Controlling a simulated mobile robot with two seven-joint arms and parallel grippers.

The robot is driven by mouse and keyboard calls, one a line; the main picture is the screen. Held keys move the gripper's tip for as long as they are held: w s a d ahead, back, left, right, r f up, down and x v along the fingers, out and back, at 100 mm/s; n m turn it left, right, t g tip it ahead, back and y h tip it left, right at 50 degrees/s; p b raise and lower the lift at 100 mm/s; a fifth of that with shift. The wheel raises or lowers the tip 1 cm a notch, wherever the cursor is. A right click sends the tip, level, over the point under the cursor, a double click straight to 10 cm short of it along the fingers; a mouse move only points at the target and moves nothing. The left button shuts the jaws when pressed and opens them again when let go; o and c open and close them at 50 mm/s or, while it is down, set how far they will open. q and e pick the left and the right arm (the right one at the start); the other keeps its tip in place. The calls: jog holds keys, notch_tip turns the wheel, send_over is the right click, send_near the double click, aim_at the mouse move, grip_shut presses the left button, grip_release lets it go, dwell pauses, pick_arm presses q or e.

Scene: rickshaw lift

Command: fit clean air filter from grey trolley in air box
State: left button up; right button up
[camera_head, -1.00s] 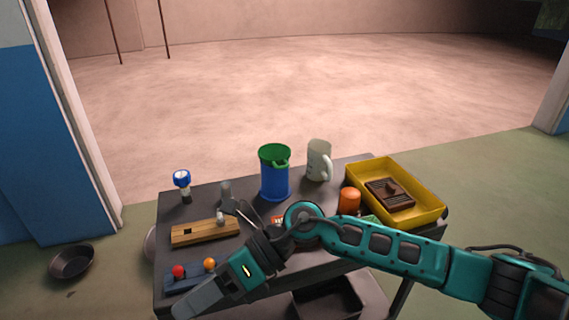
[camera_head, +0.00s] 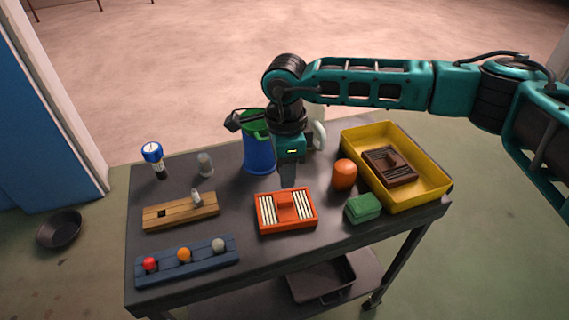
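The clean air filter (camera_head: 265,221), an orange frame with white pleats and a raised orange grip in its middle, lies flat on the top of the grey trolley (camera_head: 228,225). My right gripper (camera_head: 287,183) points down just behind and above the filter's grip, apparently apart from it. Its fingers overlap in this view, so I cannot tell if they are open or shut. My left gripper is not in view. I cannot make out an air box.
A yellow tray (camera_head: 429,182) holds a dark brown filter (camera_head: 377,168).

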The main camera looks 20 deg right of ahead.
aim_at(285, 200)
notch_tip(285, 200, down, 8)
jog(key=b, duration=0.5)
jog(key=shift+r, duration=0.25)
jog(key=shift+f, duration=0.3)
jog(key=shift+f+b, duration=0.2)
jog(key=shift+b, duration=0.15)
grip_shut()
jog(key=shift+r, duration=0.1)
jog(key=shift+r+p, duration=2.05)
jog(key=shift+r, duration=1.4)
